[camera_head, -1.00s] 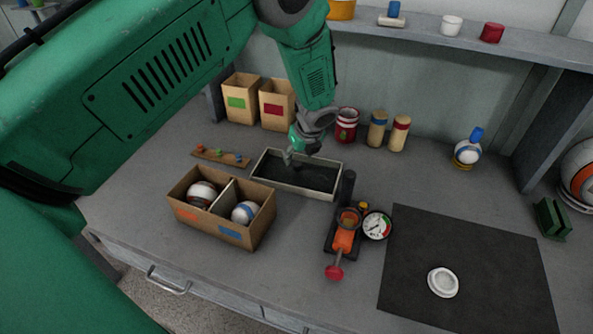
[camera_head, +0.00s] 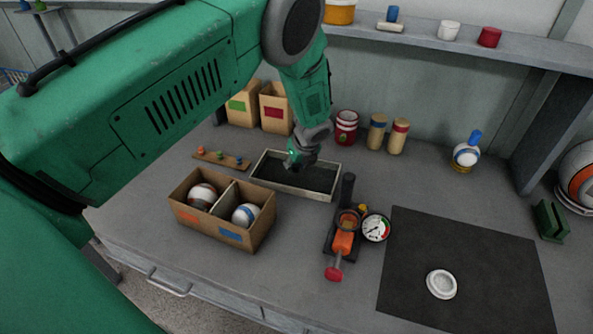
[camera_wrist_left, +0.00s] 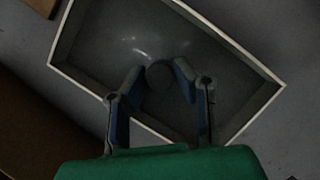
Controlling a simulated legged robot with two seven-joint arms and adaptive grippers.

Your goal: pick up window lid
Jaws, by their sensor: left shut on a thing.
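The window lid (camera_wrist_left: 110,40) appears as a dark, glossy pane with bright reflections, lying in or over a pale-rimmed tray (camera_head: 316,196). A small round dark knob (camera_wrist_left: 160,74) stands out on it in the left wrist view. The lid's edges are hard to make out against the dark tray. My right gripper is not in view.
A cardboard box (camera_head: 222,232) with two balls stands in front left of the tray. A small press with a gauge (camera_head: 376,228) stands at its front right. A black mat (camera_head: 480,250) holds a white disc (camera_head: 441,284). Jars and paper bags line the back.

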